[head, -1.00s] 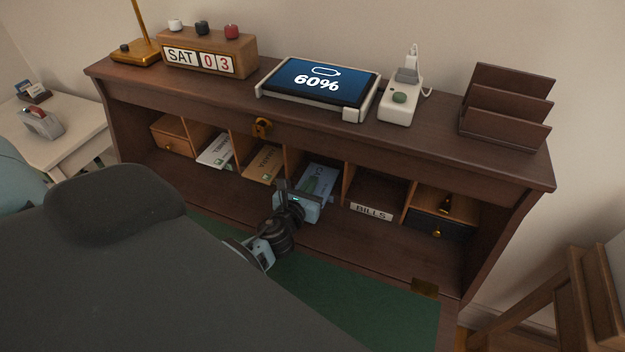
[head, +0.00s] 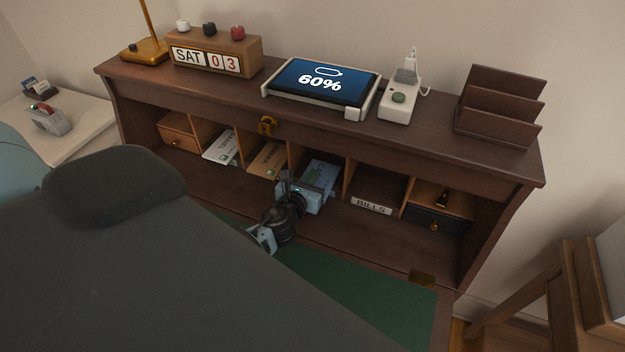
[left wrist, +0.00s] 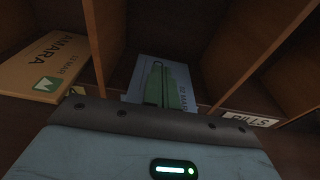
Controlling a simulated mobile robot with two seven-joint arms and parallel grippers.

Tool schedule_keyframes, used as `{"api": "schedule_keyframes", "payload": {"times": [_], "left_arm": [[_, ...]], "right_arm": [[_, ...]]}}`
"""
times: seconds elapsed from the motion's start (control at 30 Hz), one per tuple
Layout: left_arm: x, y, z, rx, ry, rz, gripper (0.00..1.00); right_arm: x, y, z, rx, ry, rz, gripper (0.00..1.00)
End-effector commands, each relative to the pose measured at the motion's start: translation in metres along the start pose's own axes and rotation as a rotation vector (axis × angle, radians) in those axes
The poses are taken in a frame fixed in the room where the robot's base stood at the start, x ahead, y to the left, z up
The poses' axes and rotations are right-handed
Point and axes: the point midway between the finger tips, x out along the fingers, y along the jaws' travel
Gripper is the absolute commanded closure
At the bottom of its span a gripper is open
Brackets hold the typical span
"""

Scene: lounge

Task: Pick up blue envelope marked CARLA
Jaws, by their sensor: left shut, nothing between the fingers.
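The blue envelope (head: 326,171) lies in the middle compartment of the desk's pigeonholes, partly covered by my left gripper. In the left wrist view the envelope (left wrist: 183,77) shows around the fingers, with part of its printed text readable only in fragments. My left gripper (left wrist: 161,86) reaches into that compartment with its narrow greenish fingers shut together over the envelope's face, nothing between them. I cannot tell whether they touch it. Its light blue body (head: 318,198) is at the compartment's mouth. My right gripper is not in view.
A tan envelope marked AMARA (left wrist: 42,65) lies one compartment left, a white envelope (head: 221,147) beyond it. Wooden dividers (left wrist: 204,55) flank the middle compartment. The BILLS label (head: 371,206) marks the compartment to the right. A green writing surface (head: 350,292) lies in front.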

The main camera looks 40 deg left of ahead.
Motion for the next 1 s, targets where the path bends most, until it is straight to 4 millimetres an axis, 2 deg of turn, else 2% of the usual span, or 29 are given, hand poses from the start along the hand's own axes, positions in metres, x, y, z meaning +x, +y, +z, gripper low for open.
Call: {"api": "schedule_keyframes", "payload": {"times": [0.3, 0.5, 0.73, 1.0], "left_arm": [[-0.063, 0.0, -0.01, 0.001, 0.0, -0.002, 1.0], [-0.097, 0.0, -0.016, 0.0, 0.001, -0.002, 1.0], [-0.116, 0.0, -0.018, 0.001, -0.002, -0.001, 1.0], [-0.116, -0.004, -0.013, 0.011, -0.017, -0.019, 1.0]], "right_arm": [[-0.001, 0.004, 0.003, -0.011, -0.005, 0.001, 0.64], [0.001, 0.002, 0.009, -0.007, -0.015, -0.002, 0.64], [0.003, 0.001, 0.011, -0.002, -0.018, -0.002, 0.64], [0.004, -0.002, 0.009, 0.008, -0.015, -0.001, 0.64]]}}
